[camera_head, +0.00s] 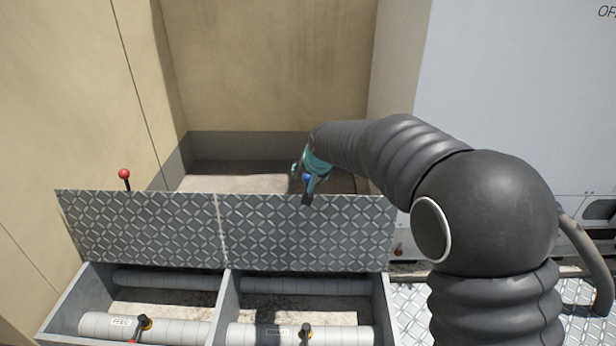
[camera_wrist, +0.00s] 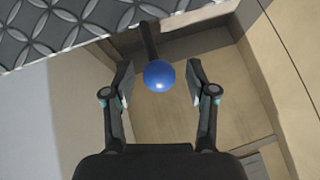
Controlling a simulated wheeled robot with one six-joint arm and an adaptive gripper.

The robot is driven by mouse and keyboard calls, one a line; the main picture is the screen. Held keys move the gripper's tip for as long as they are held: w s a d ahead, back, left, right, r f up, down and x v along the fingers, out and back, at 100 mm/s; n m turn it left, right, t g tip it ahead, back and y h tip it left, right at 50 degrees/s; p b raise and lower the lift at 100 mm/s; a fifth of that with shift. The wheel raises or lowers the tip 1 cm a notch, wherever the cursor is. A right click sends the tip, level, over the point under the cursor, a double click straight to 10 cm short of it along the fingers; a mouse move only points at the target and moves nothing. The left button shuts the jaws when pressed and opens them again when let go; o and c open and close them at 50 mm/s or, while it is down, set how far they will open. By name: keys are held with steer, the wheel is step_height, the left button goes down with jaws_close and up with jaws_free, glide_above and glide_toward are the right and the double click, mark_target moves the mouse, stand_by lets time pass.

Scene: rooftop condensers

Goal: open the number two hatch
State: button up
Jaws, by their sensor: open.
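Two diamond-plate hatch lids stand raised side by side in the head view, a left lid (camera_head: 140,228) and a right lid (camera_head: 300,232). No number shows on either, so I cannot tell which is number two. The left lid has a red ball handle (camera_head: 124,174). The right lid has a blue ball handle (camera_head: 308,178) at its top edge. My gripper (camera_head: 306,180) is at this blue ball. In the wrist view the ball (camera_wrist: 158,76) sits between my open fingers (camera_wrist: 158,82), with gaps on both sides. The dark handle stem runs up to the plate (camera_wrist: 70,25).
Below the lids are open bays with pale pipes, a left valve (camera_head: 145,323) and a right valve (camera_head: 305,332). Flat diamond plate (camera_head: 410,310) lies to the right, partly behind my arm. A beige wall (camera_head: 265,65) and a grey cabinet (camera_head: 520,90) bound the space.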

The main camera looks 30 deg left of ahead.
steer(key=v, duration=1.1)
steer(key=shift+d+f, duration=0.1)
steer(key=s+d+f+n+g+h, duration=0.2)
steer(key=s+d+f, duration=0.4)
steer(key=d, duration=0.3)
steer(key=s+d+r+m+t+h, duration=0.1)
steer(key=s+d, duration=0.4)
steer(key=d, duration=0.8)
steer(key=s+d+r+m+h, duration=0.1)
steer(key=s+d, duration=0.5)
steer(key=d, duration=0.7)
steer(key=s+d+r+m+t+h, duration=0.1)
steer(key=s+d+m, duration=0.3)
steer(key=d, duration=0.9)
steer(key=shift+s+d+r+m+t+h, duration=0.25)
steer(key=shift+s+r+m+t+h, duration=0.05)
steer(key=shift+s+r, duration=0.65)
